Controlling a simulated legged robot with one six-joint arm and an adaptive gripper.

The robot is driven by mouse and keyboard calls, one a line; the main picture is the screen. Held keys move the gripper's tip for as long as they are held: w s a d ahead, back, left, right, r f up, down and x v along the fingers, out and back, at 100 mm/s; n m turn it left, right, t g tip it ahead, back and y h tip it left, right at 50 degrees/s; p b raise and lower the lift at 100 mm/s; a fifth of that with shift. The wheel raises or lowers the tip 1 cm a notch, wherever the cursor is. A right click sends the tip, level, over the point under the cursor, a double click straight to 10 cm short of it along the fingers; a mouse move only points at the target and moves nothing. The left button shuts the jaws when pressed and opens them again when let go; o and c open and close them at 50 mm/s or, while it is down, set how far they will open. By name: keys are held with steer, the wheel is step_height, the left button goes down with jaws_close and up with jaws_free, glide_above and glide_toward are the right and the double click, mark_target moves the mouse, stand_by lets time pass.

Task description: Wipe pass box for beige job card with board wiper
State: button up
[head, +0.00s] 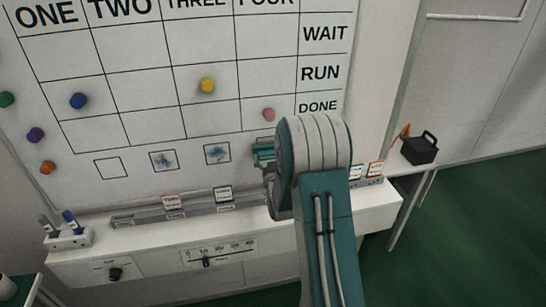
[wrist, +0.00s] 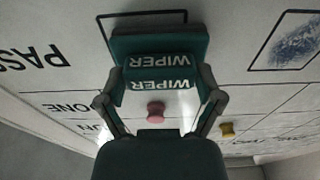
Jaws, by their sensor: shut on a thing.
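My gripper (wrist: 160,82) is shut on the board wiper (wrist: 158,43), a teal block marked WIPER. The wiper is held at the whiteboard (head: 60,165); I cannot tell if it touches. In the wrist view it covers most of a pass box (wrist: 195,12) below the pink magnet's column; the visible part of that box looks clean. The pass box under column three (head: 217,153) has a dark blue smudge and also shows in the wrist view (wrist: 290,42). The box under column two (head: 163,160) is smudged, and the one under column one (head: 110,168) is clean. No beige card is clearly visible.
A rail holds cards, including a red-edged one (head: 172,201) and a blue-edged one (head: 223,193); my arm hides part of it. A pink magnet (head: 268,115) and a yellow magnet (head: 207,85) sit on the grid. Markers (head: 70,222) stand left; a black box (head: 419,149) stands right.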

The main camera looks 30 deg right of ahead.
steer(key=shift+w+a, duration=0.2)
steer(key=shift+a, duration=0.45)
steer(key=shift+w+a, duration=0.2)
steer(key=shift+a, duration=0.4)
steer(key=shift+s+r, duration=0.1)
steer(key=shift+r, duration=0.2)
steer(key=shift+s+d, duration=0.25)
steer(key=shift+d, duration=0.7)
steer(key=shift+s+d, duration=0.2)
steer(key=shift+d, duration=0.75)
steer(key=shift+s+d, duration=0.3)
steer(key=shift+d, duration=0.65)
steer(key=shift+s+d, duration=0.3)
steer(key=shift+d, duration=0.6)
steer(key=shift+w, duration=0.1)
steer(key=shift+w+a, duration=0.35)
steer(key=shift+a, duration=0.9)
steer(key=shift+w+a, duration=0.3)
steer(key=shift+a, duration=0.9)
steer(key=shift+w+a, duration=0.35)
steer(key=shift+a, duration=0.9)
steer(key=shift+r+v, duration=0.2)
steer(key=shift+v, duration=1.3)
steer(key=shift+r+v, duration=0.15)
steer(key=shift+v, duration=1.35)
